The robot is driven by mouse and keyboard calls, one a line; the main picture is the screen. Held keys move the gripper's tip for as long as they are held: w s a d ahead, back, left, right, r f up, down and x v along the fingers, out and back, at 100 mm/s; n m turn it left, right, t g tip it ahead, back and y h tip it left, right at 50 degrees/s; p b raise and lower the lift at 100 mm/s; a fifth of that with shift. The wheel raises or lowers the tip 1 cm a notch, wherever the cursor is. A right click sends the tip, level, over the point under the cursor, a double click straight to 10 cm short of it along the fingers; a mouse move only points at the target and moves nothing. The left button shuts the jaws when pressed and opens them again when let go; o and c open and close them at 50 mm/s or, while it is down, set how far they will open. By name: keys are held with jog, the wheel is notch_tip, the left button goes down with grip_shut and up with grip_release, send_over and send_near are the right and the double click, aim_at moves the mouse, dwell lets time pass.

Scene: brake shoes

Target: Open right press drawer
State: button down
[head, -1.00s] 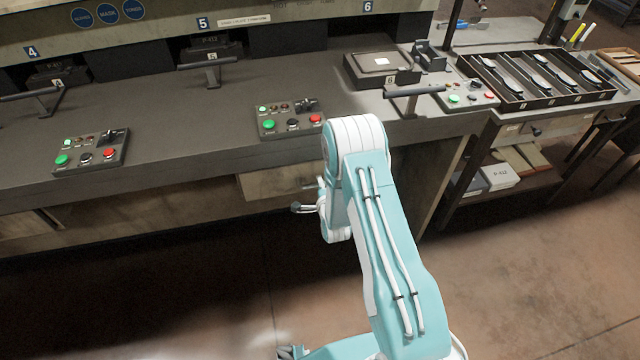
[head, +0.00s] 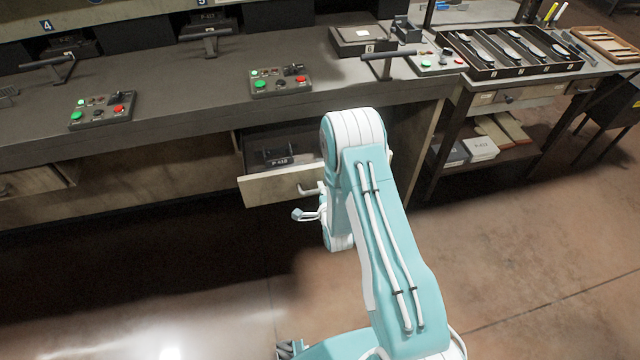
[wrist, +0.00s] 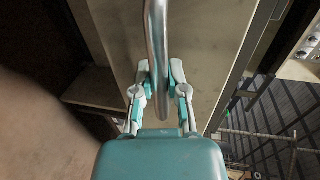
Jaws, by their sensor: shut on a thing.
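The right press drawer (head: 262,190) stands pulled out from under the press bench in the head view. A dark part with a P-series label (head: 280,160) lies inside it. The drawer's handle is a curved metal bar (wrist: 157,50) that runs down the middle of the wrist view, in front of the pale drawer front (wrist: 205,60). My gripper (wrist: 160,85) has its two fingers on either side of the bar and is shut on it. In the head view my gripper (head: 312,212) is at the drawer front, partly hidden by my arm.
Control boxes with coloured buttons (head: 280,82) sit on the bench (head: 170,90) above the drawer. A side table with a dark divided tray (head: 510,72) and a lower shelf with boxes (head: 480,148) stands at right. Open floor (head: 540,250) lies in front.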

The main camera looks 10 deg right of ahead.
jog(key=shift+s+a+f, duration=0.1)
jog(key=shift+s+f, duration=0.2)
jog(key=shift+s, duration=0.4)
jog(key=c, duration=0.6)
grip_release()
jog(key=shift+c, duration=0.2)
jog(key=shift+w+r, duration=0.1)
jog(key=v, duration=1.1)
jog(key=shift+s, duration=0.4)
jog(key=shift+a+r, duration=0.1)
